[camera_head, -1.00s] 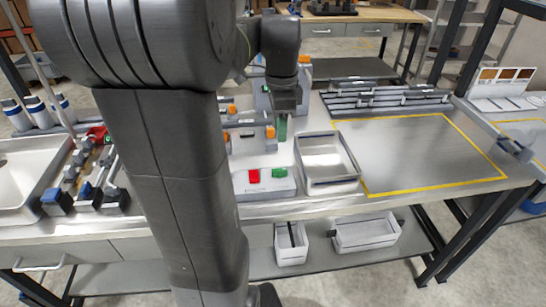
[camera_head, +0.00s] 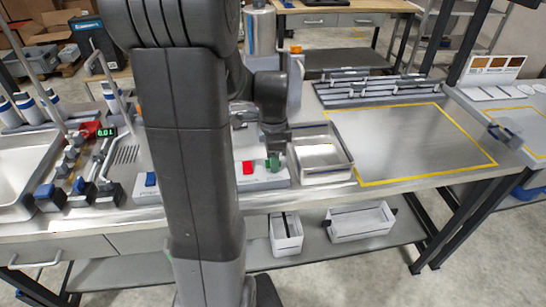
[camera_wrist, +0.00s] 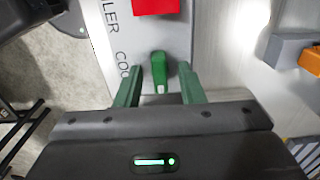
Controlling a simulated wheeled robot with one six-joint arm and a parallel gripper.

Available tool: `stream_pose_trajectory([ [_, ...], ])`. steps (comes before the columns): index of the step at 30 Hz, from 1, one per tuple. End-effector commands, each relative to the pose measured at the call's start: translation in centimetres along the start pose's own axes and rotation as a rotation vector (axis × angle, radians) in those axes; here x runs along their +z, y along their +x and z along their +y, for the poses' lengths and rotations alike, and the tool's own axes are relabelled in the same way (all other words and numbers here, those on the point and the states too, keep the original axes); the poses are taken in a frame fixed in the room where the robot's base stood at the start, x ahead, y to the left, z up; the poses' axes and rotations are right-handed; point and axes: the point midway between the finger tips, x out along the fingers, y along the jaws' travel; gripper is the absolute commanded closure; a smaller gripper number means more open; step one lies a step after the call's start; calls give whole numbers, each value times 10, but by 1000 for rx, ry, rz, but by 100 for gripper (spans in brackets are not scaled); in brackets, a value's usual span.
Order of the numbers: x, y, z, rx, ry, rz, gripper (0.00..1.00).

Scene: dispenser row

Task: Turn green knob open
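The green knob (camera_wrist: 158,70) sits on a white panel (camera_wrist: 120,14) in the wrist view. Its long handle runs up and down the picture, with a pale mark at its lower end. My gripper (camera_wrist: 158,82) is open, with one green finger on each side of the knob. A gap shows between each finger and the knob. In the head view my gripper (camera_head: 273,163) is down at the white box (camera_head: 262,183), at the green knob's place. There I cannot separate knob from fingers.
A red knob (camera_head: 247,168) is beside the green one; it also shows in the wrist view (camera_wrist: 157,5). A metal tray (camera_head: 322,165) stands just right of the box. An orange part (camera_wrist: 309,58) is at the wrist view's right. The yellow-outlined area (camera_head: 415,140) is clear.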

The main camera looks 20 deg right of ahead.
Motion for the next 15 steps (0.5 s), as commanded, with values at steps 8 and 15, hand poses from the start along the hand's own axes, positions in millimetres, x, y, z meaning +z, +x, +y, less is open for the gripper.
stream_pose_trajectory([
  [8, 0, 0, 0, 0, 0, 0, 92],
  [15, 0, 0, 0, 0, -3, 0, 100],
])
